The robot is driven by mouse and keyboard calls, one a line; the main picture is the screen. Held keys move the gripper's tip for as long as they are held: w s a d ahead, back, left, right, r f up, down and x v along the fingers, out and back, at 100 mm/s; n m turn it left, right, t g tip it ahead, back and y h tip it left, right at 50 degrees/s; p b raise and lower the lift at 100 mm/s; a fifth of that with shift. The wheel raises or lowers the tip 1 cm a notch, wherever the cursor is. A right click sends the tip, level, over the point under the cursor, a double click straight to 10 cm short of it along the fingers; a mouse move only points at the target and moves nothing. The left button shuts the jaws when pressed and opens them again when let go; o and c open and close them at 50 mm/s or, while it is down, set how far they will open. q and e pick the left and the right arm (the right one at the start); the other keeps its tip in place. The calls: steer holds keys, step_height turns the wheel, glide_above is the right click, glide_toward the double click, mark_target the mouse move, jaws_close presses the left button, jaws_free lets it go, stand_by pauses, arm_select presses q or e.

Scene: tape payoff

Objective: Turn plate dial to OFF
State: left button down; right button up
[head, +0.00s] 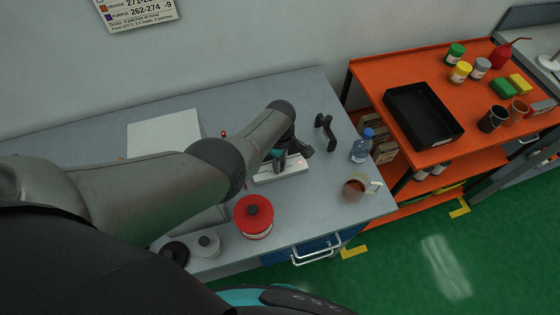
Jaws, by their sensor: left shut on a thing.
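My left arm reaches in from the left across the grey bench. Its gripper (281,161) points down at a low, pale box-like unit (293,172) on the bench and is shut on a small part there. That part, which I take to be the plate dial, is hidden by the fingers and wrist, so its setting does not show. Much of the unit is behind my arm. My right gripper is not in view.
Near the unit stand a red canister (254,219), a black handled tool (325,131), a blue-capped bottle (363,147) and a brown-filled cup (354,188). A grey-white jar (207,245) stands front left. An orange cart (455,165) with a black tray (423,115) is at right.

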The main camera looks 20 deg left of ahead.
arm_select(q)
steer(key=shift+n, duration=0.3)
stand_by(0.4)
steer(key=c, duration=0.9)
jaws_free()
step_height(320, 180, up, 3)
steer(key=shift+f+p, duration=0.1)
steer(key=shift+p, duration=1)
step_height(320, 180, up, 2)
steer(key=shift+r+p, duration=0.15)
steer(key=shift+p, duration=0.15)
step_height(320, 180, up, 10)
